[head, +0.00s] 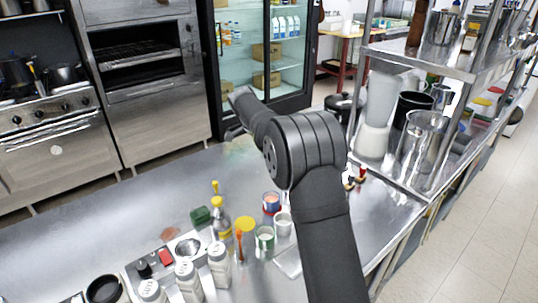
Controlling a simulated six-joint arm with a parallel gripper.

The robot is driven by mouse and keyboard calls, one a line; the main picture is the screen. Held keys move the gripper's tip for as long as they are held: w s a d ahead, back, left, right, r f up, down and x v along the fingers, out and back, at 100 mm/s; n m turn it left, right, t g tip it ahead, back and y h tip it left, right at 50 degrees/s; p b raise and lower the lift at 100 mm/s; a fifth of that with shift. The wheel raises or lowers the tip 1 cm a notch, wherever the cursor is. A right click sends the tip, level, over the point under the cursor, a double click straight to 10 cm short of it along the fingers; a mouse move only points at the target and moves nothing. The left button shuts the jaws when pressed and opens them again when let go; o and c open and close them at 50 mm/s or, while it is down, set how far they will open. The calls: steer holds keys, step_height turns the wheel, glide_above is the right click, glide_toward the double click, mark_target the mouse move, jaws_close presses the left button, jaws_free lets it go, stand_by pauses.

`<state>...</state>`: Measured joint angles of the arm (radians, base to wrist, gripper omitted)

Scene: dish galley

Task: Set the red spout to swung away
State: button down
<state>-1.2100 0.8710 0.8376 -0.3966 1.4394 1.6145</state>
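I cannot pick out a red spout with certainty. Small red pieces (362,173) with dark and pale parts show on the counter just right of my arm, partly hidden by it. A red block (166,257) sits on a small grey panel (132,278) at the front left, beside a black knob (143,268). Their exact shapes are too small to tell. My arm rises from the bottom right, bends at a large joint and reaches away to the upper left. My gripper's fingers are not visible.
Several white-topped jars (187,280), a yellow-capped bottle (220,222), cups (265,240) and a green block (200,216) crowd the front counter. A metal shelf (420,60) with a blender and pitchers stands right. The counter's left middle (90,225) is clear.

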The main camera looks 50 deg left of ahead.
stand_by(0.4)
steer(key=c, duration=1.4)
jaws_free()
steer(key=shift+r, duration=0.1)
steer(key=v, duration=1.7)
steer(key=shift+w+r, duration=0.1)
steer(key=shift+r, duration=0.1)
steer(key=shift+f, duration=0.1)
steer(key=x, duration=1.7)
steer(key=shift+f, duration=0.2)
